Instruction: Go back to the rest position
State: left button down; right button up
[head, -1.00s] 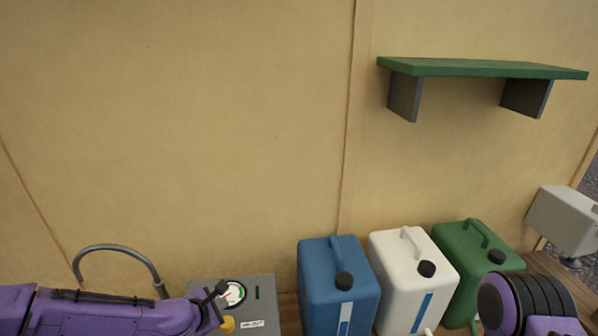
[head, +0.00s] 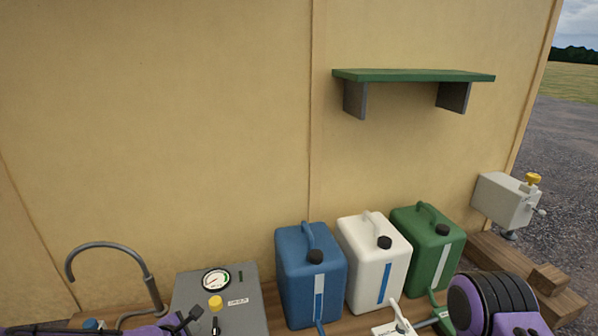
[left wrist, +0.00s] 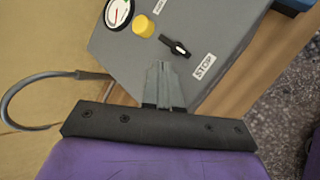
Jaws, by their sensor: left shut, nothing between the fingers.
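My left gripper (left wrist: 163,88) is shut and empty in the left wrist view, its grey fingers together in front of the grey control box (left wrist: 130,45). In the head view my left arm lies low along the bottom left edge, beside the control box (head: 183,290). The box carries a gauge (head: 216,281), a yellow button (head: 215,302) and a black switch (left wrist: 175,46). Part of my right arm shows at the lower right of the head view; its gripper is not in view.
Blue (head: 297,278), white (head: 361,262) and green (head: 416,240) canisters stand on the wooden counter along the wall. A curved grey pipe (head: 105,246) rises at left. A green shelf (head: 415,75) hangs above. A grey box with a yellow knob (head: 500,201) is at right.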

pick_arm(q)
jog(key=s+d+f+m+g+y, duration=0.25)
jog(key=s+f+m, duration=0.65)
jog(key=s, duration=0.5)
jog(key=s+a+f+m+g+y, duration=0.1)
jog(key=s+a+f+m+g, duration=0.2)
jog(key=s, duration=0.6)
jog(key=s+a+f+m+g+y, duration=0.1)
jog(key=s+a+f+m, duration=0.1)
jog(key=s+a+m, duration=0.45)
jog(key=d+r+p, duration=0.1)
jog(key=r+p, duration=1.3)
jog(key=s+d+r+n+p, duration=0.1)
jog(key=d+r+p, duration=0.1)
jog(key=r+p, duration=1.2)
jog(key=shift+s, duration=0.3)
jog(key=shift+d+r+t, duration=0.1)
jog(key=shift+t, duration=0.15)
